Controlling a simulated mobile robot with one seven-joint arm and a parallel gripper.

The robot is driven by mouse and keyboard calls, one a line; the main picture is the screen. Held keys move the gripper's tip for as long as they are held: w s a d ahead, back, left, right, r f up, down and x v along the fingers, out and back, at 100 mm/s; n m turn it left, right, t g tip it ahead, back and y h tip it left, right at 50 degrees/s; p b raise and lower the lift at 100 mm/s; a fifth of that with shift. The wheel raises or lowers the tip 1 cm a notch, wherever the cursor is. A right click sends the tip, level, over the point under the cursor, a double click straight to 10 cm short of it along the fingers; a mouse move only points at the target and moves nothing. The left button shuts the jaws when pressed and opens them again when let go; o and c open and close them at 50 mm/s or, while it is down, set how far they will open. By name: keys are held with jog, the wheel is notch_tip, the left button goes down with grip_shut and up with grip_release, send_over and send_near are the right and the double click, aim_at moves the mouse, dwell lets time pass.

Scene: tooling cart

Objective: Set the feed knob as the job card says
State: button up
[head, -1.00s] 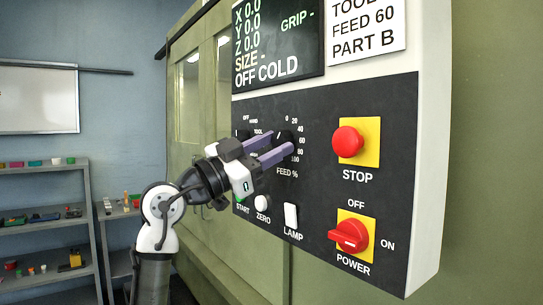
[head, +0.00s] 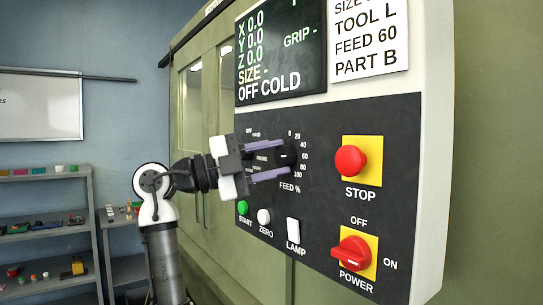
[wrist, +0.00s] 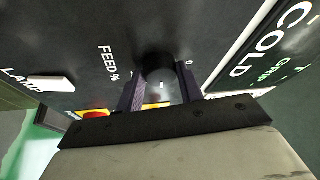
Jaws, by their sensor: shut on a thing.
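The black feed knob (head: 286,156) is on the dark control panel (head: 330,115), beside a scale from 0 to 100 marked FEED %. The job card (head: 368,36) at the top reads TOOL L, FEED 60, PART B; its top line is cut off. My gripper (head: 284,159) has its purple fingers shut on the knob, one above and one below it in the head view. In the wrist view the round knob (wrist: 159,70) sits between the fingers. A small pale mark shows on it, but I cannot read its setting surely.
The red stop button (head: 350,160) and red power knob (head: 352,255) are to the right. The start button (head: 243,208), zero button (head: 264,216) and lamp switch (head: 293,231) are below. The selector left of the feed knob is mostly hidden by my gripper.

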jog(key=shift+r+m, duration=0.15)
jog(key=shift+m, duration=0.45)
jog(key=o, duration=1)
jog(key=b+v, duration=0.1)
jog(key=v, duration=0.8)
jog(key=b+v, duration=0.1)
jog(key=v, duration=0.4)
jog(key=shift+w+r+b, duration=0.2)
jog(key=shift+r+b, duration=0.05)
jog(key=shift+b, duration=0.1)
jog(key=shift+a, duration=0.1)
